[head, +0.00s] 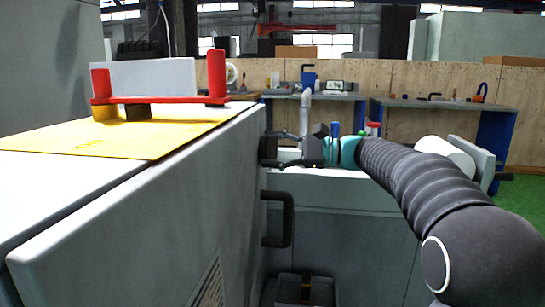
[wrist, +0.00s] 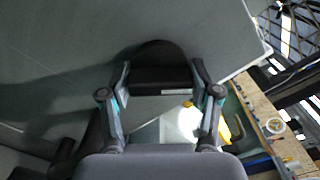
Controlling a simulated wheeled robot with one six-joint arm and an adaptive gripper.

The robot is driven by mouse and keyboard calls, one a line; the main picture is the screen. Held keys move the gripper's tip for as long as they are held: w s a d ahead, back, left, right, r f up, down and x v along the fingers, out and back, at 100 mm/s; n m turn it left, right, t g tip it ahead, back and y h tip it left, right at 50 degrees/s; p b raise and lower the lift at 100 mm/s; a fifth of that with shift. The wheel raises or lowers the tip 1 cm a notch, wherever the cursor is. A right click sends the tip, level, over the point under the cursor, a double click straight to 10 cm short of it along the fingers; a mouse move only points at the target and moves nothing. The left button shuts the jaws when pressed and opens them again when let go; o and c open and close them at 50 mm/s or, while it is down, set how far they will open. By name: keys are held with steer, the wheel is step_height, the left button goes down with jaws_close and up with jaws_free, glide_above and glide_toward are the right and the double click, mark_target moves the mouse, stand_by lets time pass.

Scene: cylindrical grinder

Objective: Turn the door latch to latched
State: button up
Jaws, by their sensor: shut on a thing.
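The door latch (wrist: 158,52) shows in the wrist view as a black piece with a rounded end against a grey panel. My gripper (wrist: 159,76) has one finger on each side of it and is shut on it. In the head view, my gripper (head: 292,149) reaches left to the edge of the large grey door (head: 165,225). The dark latch (head: 268,150) shows there only in small part, beside the fingers. I cannot tell from these views which way the latch is turned.
A black pull handle (head: 289,220) stands out from the door edge below my gripper. A red bracket (head: 155,100) sits on a yellow plate (head: 120,138) on top of the machine. Workbenches (head: 410,104) stand behind. Green floor (head: 525,205) is open at the right.

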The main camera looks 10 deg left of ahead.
steer(key=n+b, duration=0.1)
steer(key=n, duration=0.1)
steer(key=n+b, duration=0.2)
steer(key=shift+f+n, duration=0.2)
steer(key=shift+n, duration=0.1)
steer(key=shift+r+n+b, duration=0.1)
steer(key=shift+n+b, duration=0.9)
steer(key=shift+n, duration=0.7)
steer(key=shift+r, duration=0.1)
steer(key=o, duration=1.1)
steer(key=d, duration=1.2)
steer(key=shift+w, duration=0.35)
